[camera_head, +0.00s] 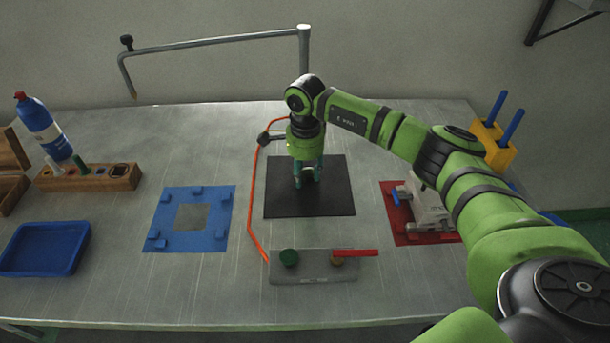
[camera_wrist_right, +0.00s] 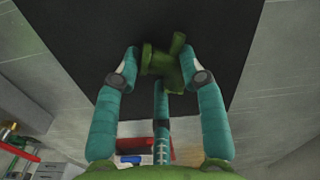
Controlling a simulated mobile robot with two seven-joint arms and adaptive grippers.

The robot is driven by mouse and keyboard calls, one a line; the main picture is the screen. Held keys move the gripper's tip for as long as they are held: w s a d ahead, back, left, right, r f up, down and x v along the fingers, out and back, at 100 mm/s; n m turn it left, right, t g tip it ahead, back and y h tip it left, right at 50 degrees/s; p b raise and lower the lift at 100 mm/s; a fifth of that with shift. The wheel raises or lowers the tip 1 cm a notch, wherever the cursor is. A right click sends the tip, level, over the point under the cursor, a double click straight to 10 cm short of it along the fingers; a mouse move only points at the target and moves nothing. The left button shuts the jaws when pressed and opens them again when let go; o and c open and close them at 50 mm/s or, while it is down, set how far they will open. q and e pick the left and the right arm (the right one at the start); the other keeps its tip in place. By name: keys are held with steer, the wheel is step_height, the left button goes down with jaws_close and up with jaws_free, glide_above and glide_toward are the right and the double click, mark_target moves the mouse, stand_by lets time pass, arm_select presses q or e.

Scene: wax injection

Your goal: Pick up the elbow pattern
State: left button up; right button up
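The elbow pattern (camera_wrist_right: 165,65) is a small green bent piece in the right wrist view, over the black mat (camera_head: 280,202). My right gripper (camera_head: 307,178) points down over the middle of the mat. In the wrist view its teal fingers (camera_wrist_right: 162,70) stand around the pattern, two at its sides and one at its near side. The side fingertips look very close to it, with a narrow gap at the left one, so I see the gripper as open. In the head view the fingers hide the pattern. My left gripper is out of view.
A grey control box (camera_head: 312,272) with a green button and red lever stands in front of the mat. A blue fixture plate (camera_head: 215,238) and blue tray (camera_head: 45,248) lie left. A grey fixture on a red plate (camera_head: 398,222) lies right. An orange cable (camera_head: 251,205) runs beside the mat.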

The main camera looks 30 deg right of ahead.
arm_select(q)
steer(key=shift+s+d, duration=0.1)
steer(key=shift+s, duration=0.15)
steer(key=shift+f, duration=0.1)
arm_select(e)
steer(key=shift+r, duration=0.1)
